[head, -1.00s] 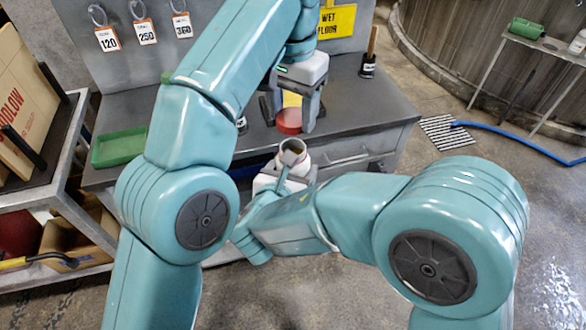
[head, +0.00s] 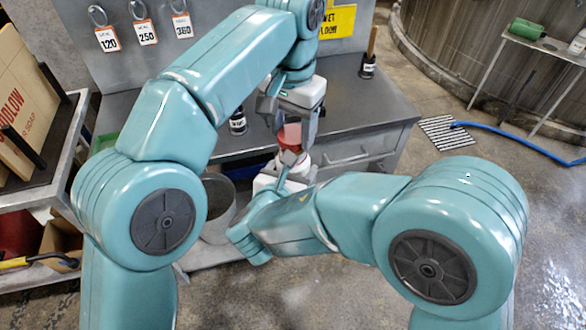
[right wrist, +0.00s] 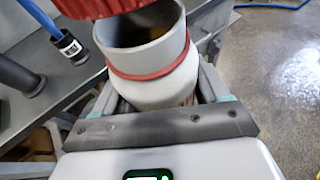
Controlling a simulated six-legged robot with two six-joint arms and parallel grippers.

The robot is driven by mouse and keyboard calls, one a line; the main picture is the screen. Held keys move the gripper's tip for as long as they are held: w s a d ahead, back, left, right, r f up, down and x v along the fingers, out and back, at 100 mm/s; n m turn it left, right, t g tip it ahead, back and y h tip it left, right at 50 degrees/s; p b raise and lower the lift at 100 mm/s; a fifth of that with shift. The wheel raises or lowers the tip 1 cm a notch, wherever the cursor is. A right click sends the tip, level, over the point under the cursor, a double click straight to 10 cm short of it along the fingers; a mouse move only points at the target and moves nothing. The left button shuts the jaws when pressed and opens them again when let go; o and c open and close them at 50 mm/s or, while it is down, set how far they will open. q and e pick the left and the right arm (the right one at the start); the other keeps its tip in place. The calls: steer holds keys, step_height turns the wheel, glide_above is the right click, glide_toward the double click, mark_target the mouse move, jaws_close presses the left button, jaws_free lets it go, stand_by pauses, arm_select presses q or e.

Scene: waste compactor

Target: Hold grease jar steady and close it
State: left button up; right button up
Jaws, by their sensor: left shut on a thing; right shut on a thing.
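The grease jar (right wrist: 155,85) is white with a red band below its rim, and its mouth is partly uncovered in the right wrist view. In the head view the jar (head: 303,167) is mostly hidden by my right arm. My right gripper (head: 283,178) is shut around the jar's body and holds it roughly upright. My left gripper (head: 289,142) points down, shut on the red lid (head: 290,136). The lid (right wrist: 110,12) is above the jar, off to the upper left of the mouth in the right wrist view. I cannot tell whether lid and rim touch.
A grey bucket (head: 217,208) stands below. A cart with cardboard (head: 30,95) is at left.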

stand_by(0.5)
arm_select(q)
steer(key=shift+f, duration=0.9)
steer(key=shift+f, duration=0.55)
